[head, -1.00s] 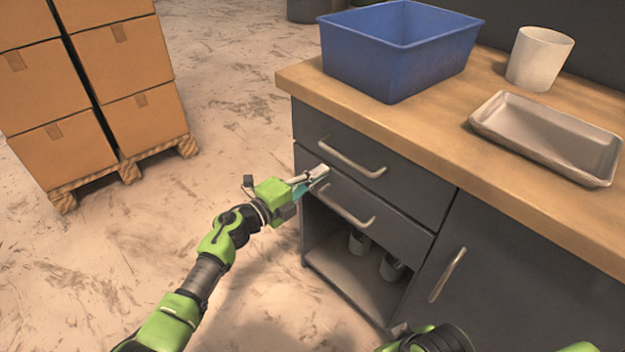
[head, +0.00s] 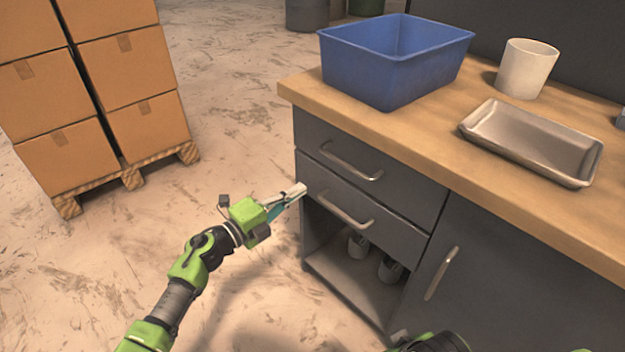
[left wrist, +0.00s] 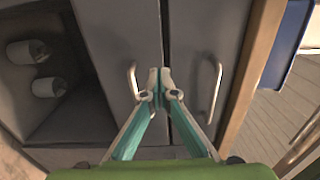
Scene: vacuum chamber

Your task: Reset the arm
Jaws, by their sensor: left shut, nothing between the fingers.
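My left gripper (head: 296,192) is shut and empty in front of the dark grey cabinet, near the left ends of the two drawer handles. In the left wrist view its fingertips (left wrist: 159,88) meet, with the lower drawer handle (left wrist: 133,80) to their left and the upper drawer handle (left wrist: 210,88) to their right. No contact with either handle is clear. Both drawers look closed. Parts of my right arm show at the bottom edge of the head view, but its gripper does not.
A blue bin (head: 392,75), a white cup (head: 526,68) and a metal tray (head: 530,145) stand on the wooden counter (head: 450,165). Cups (head: 358,246) sit in the open shelf below the drawers. Stacked boxes (head: 130,85) on a pallet stand at left. The floor between is clear.

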